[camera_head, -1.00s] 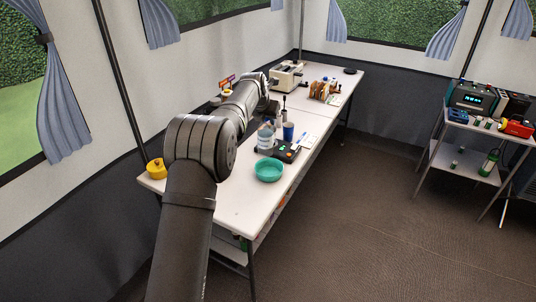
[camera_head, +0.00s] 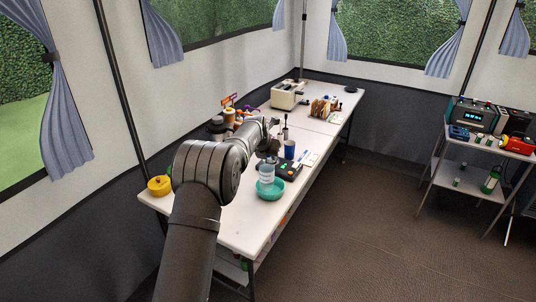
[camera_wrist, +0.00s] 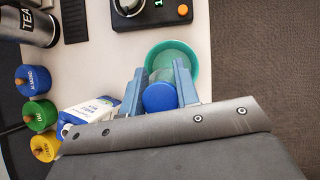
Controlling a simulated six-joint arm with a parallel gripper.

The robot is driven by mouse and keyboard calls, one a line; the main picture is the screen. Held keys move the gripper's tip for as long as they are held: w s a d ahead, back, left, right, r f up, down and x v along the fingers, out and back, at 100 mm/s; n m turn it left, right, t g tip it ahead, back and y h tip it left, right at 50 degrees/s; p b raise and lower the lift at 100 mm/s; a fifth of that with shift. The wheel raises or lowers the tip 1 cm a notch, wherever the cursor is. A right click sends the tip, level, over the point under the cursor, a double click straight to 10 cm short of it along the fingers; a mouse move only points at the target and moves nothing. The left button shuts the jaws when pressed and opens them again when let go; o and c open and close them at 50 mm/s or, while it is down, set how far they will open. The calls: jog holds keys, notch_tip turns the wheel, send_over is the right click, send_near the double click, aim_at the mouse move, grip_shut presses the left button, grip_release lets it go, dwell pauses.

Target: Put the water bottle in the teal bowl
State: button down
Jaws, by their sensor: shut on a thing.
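The water bottle (camera_head: 266,173), clear with a blue cap, stands about upright over or inside the teal bowl (camera_head: 277,193) near the front of the white table. I cannot tell whether its base touches the bowl. In the wrist view my gripper (camera_wrist: 160,92) is shut on the bottle, whose blue cap (camera_wrist: 160,97) shows between the blue fingers. The bowl's rim (camera_wrist: 190,57) shows just beyond the cap there. In the head view my gripper is at the top of the bottle, small and partly hidden by the arm.
A black device with an orange knob (camera_wrist: 182,9) lies close beside the bowl. A blue cup (camera_head: 290,149) stands behind it. Several lidded jars (camera_wrist: 42,117) and a carton (camera_wrist: 90,112) are left in the wrist view. A yellow pot (camera_head: 159,186) sits at the table's left corner.

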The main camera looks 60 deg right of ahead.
jog(key=shift+f, duration=0.3)
jog(key=c, duration=1.1)
grip_release()
jog(key=shift+r, duration=0.35)
jog(key=v, duration=1.2)
jog(key=shift+r, duration=0.35)
